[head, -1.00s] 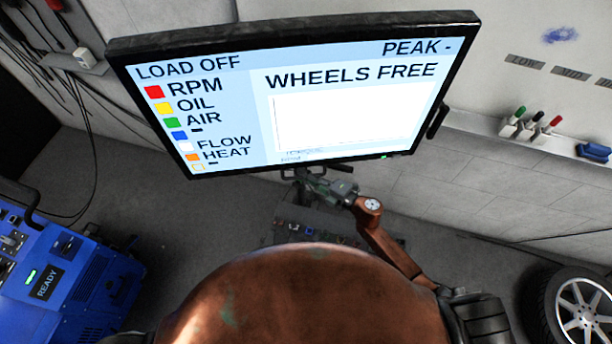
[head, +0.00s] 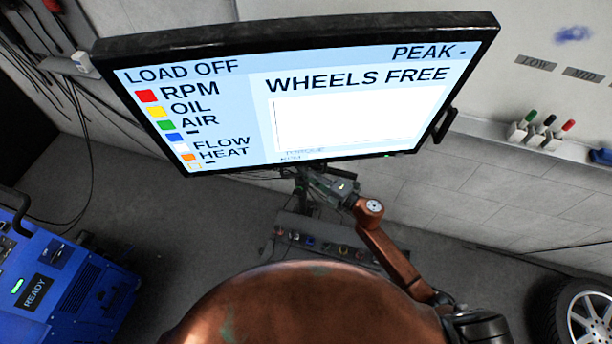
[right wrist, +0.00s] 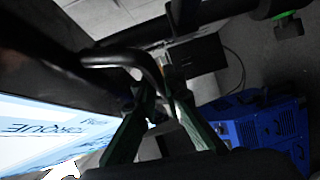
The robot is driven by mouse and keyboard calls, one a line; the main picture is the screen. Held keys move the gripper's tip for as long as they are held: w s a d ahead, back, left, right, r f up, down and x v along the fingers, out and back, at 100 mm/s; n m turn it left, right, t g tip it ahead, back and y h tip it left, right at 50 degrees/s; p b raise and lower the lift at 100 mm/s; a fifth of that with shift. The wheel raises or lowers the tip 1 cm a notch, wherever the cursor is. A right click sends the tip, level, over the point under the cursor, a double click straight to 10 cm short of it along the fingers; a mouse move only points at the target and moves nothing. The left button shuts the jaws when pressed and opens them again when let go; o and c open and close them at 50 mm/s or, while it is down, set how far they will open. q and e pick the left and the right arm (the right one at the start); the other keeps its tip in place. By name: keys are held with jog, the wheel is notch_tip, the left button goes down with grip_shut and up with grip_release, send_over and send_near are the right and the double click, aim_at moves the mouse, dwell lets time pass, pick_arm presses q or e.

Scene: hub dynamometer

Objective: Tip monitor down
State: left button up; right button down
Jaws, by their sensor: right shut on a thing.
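The monitor (head: 360,111) fills the upper middle of the head view, with a lit screen and a dark frame. Its top edge looks wider than its lower edge. My right gripper (head: 306,176) reaches up to the middle of its lower edge. In the right wrist view, my right gripper (right wrist: 160,98) is shut on a dark curved handle (right wrist: 134,56) beside the screen. The fingertips are dark and partly hidden there. My left gripper does not show.
A blue machine (head: 72,290) with a READY display stands at lower left. A wheel (head: 588,318) is at lower right. A ledge with markers (head: 541,131) runs along the right wall. A panel with knobs (head: 318,243) sits below the monitor.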

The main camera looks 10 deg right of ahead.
jog(key=c, duration=2.3)
grip_release()
jog(key=shift+d, duration=0.1)
jog(key=v, duration=1.2)
jog(key=shift+c, duration=0.4)
